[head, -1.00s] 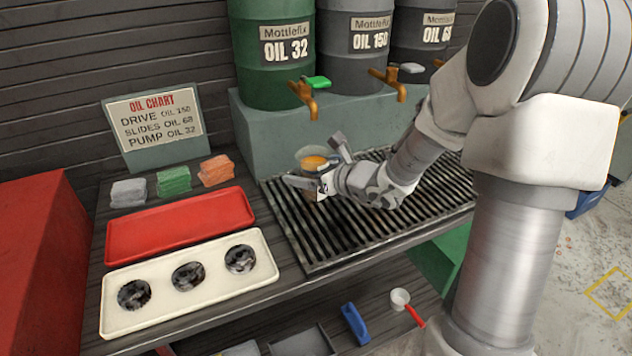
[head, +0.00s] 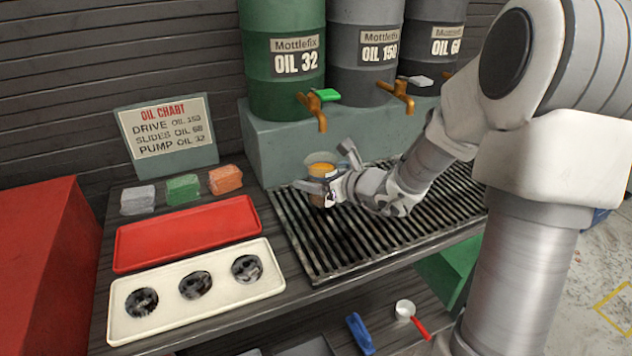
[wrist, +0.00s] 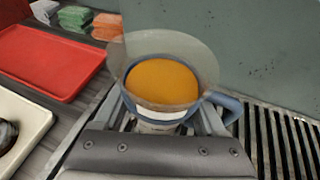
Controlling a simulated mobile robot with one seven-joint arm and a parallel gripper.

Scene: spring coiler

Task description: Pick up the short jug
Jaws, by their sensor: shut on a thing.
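The short jug (wrist: 172,112) is a clear, flared vessel with a blue band and handle and orange liquid inside. It also shows in the head view (head: 320,163), upright at the left part of the slatted grate. My gripper (head: 327,187) is shut on the jug, with a finger on either side of it. In the wrist view the jug's rim is near level and its handle points right. The jug's base is hidden, so I cannot tell whether it touches the grate.
The slatted grate (head: 400,235) lies below oil drums with orange taps (head: 318,108). A red tray (head: 187,235), a cream tray (head: 218,302) with round dark parts, and folded cloths (head: 183,189) are to the left. A red-handled scoop (head: 407,311) and a blue item (head: 359,333) lie on the lower shelf.

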